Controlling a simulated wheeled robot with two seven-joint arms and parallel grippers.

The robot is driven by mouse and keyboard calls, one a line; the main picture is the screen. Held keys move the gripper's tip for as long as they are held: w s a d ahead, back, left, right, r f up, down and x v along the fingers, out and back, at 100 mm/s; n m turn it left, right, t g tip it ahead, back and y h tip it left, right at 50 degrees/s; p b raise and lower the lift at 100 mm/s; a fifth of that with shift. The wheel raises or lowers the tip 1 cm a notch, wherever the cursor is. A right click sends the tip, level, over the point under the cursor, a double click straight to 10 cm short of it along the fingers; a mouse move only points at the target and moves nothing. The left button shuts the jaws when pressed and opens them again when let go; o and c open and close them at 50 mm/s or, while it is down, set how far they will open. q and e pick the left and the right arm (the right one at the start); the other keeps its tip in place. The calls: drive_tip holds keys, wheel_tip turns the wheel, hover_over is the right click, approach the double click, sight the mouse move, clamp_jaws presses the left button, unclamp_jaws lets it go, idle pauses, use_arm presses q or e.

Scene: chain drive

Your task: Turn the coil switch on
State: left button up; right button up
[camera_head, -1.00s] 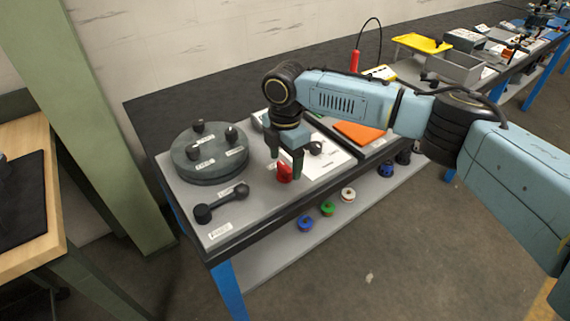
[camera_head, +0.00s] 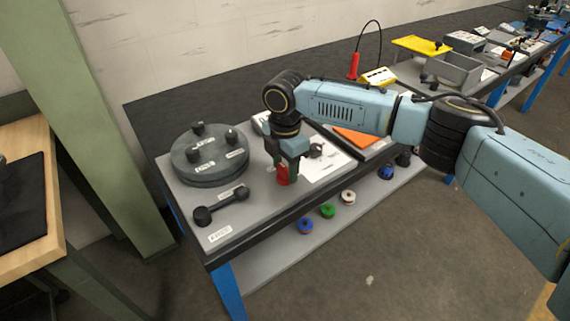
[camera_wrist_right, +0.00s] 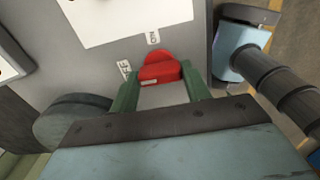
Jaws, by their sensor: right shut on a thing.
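The coil switch is a red knob (camera_head: 282,176) on the grey bench panel, near its front edge. In the right wrist view the red knob (camera_wrist_right: 160,66) lies between my two green fingertips. An ON label (camera_wrist_right: 153,38) is beyond it and an OFF label (camera_wrist_right: 125,70) is at its left. My right gripper (camera_head: 284,172) points down and is shut on the knob; the fingers partly hide it in the head view. I cannot tell which label the knob points to. My left gripper is in neither view.
A round dark plate (camera_head: 208,163) with several knobs is left of the gripper. A black dumbbell-shaped handle (camera_head: 222,204) lies in front of it. A white sheet (camera_head: 325,164) and an orange pad (camera_head: 357,136) are to the right. Colored spools (camera_head: 327,210) stand on the lower shelf.

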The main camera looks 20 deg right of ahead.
sight(285, 168)
drive_tip(key=m+p, duration=0.1)
drive_tip(key=p, duration=0.1)
drive_tip(key=m+p, duration=0.1)
drive_tip(key=p, duration=0.1)
drive_tip(key=shift+s+r+m+p, duration=0.1)
drive_tip(key=shift+r+m+p, duration=0.2)
drive_tip(key=shift+p, duration=0.1)
drive_tip(key=m+p, duration=0.6)
drive_tip(key=p, duration=0.1)
drive_tip(key=shift+f, duration=0.1)
drive_tip(key=m+p, duration=0.3)
drive_tip(key=m, duration=0.1)
drive_tip(key=shift+m+p, duration=0.4)
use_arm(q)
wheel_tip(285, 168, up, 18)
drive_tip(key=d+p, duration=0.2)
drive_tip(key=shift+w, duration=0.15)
use_arm(e)
drive_tip(key=shift+f+m, duration=0.15)
drive_tip(key=shift+m, duration=2.15)
drive_tip(key=o, duration=1)
use_arm(q)
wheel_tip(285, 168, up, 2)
drive_tip(key=shift+p, duration=1.15)
use_arm(e)
wheel_tip(285, 168, up, 13)
drive_tip(key=shift+r, duration=0.2)
